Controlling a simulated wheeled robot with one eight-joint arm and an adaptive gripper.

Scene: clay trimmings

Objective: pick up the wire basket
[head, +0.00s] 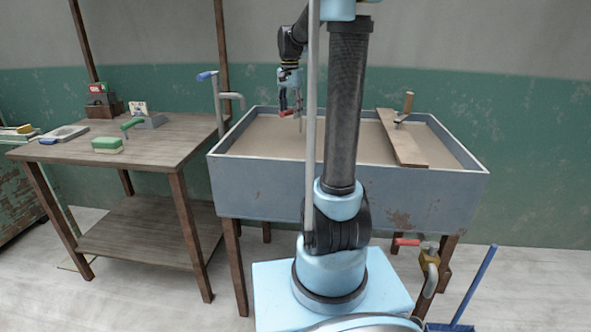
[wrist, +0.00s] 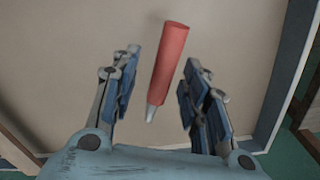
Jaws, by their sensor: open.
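I see no wire basket in either view. My gripper (head: 291,104) hangs over the left part of the large grey trough (head: 345,196). In the wrist view its two blue-padded fingers (wrist: 155,85) are apart. A red-handled tool (wrist: 168,62) with a pale metal tip shows in the gap between the fingers, above the beige floor of the trough. I cannot tell whether either finger touches it. In the head view, a small red piece shows beside the fingertips.
A wooden board (head: 402,141) lies across the trough's right side. A wooden table (head: 165,140) at left holds a green-and-tan brush or sponge (head: 107,145) and several tools. A tap (head: 430,262) sits below the trough. A blue-handled dustpan or broom (head: 474,284) stands at right.

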